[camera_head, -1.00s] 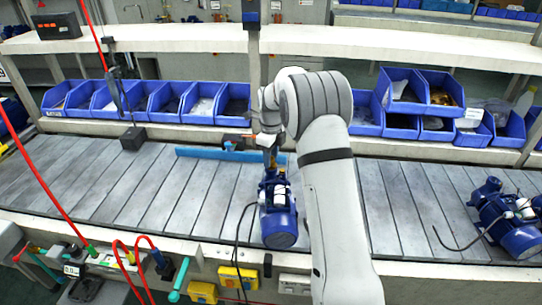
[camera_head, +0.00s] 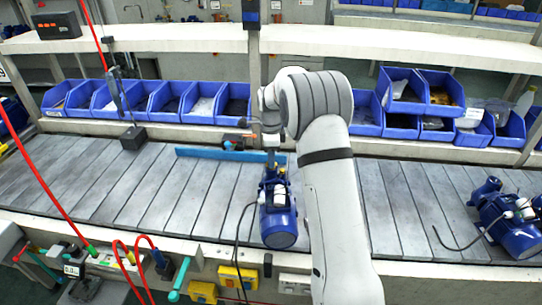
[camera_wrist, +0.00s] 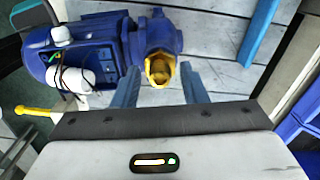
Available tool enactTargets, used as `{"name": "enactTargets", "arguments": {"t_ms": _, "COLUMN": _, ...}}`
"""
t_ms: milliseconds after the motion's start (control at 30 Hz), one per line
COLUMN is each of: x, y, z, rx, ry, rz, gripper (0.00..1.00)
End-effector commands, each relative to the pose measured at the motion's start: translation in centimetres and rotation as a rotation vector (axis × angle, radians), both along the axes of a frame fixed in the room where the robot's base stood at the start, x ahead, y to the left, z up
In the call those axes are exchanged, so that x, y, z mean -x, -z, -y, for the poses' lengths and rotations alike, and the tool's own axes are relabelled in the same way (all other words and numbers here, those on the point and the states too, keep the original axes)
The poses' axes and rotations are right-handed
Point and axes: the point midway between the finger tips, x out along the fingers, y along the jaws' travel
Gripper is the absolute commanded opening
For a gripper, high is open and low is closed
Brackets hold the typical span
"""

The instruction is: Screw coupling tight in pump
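The blue pump (camera_head: 278,208) stands on the slatted conveyor below my arm, and its blue body also shows in the wrist view (camera_wrist: 95,32). A brass-yellow coupling (camera_wrist: 160,66) sits at the mouth of the pump's blue port, with its open end facing my gripper. My gripper (camera_wrist: 160,80) has its two blue fingers spread, one on each side of the coupling. Gaps show between fingers and coupling. In the head view my gripper (camera_head: 272,158) is just above the far end of the pump, largely hidden by my wrist. How deep the coupling is seated cannot be told.
A second blue pump (camera_head: 508,222) with a cable lies on the conveyor at right. A blue bar (camera_head: 215,154) lies behind the near pump. Blue bins (camera_head: 200,103) line the shelf behind. The conveyor (camera_head: 110,190) is clear at left.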

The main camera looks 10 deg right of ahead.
Motion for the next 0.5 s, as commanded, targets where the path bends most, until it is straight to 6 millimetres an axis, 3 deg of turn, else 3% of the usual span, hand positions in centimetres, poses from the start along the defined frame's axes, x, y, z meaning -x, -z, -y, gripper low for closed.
{"name": "enactTargets", "arguments": {"t_ms": 267, "x": 0.01, "y": -0.01, "z": 0.0, "rx": 0.0, "ry": -0.015, "rz": 0.0, "gripper": 0.39}}
{"name": "enactTargets", "arguments": {"t_ms": 500, "x": 0.03, "y": 0.0, "z": 0.0, "rx": 0.0, "ry": -0.241, "rz": 0.0, "gripper": 0.39}}
